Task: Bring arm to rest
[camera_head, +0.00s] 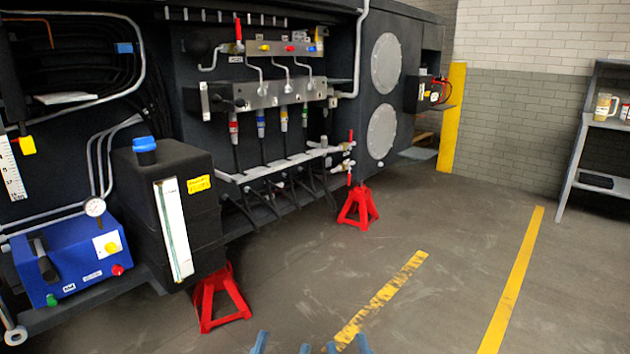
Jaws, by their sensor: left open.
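My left gripper (282,345) shows only as two blue fingertips at the bottom edge of the head view. The fingertips are apart with bare floor between them. My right gripper (346,347) shows just to the right of it, also as two blue fingertips with a gap between them. Nothing is seen between either pair. The rest of both grippers and both arms is below the picture. Both grippers appear in front of the concrete floor, apart from the chassis (280,48).
Red stands (222,297) and (358,208) are under the chassis side. A black tank with a blue cap (145,150) and a blue box (75,262) are at the left. A shelf (590,120) is at the far right. The floor (450,270) is clear.

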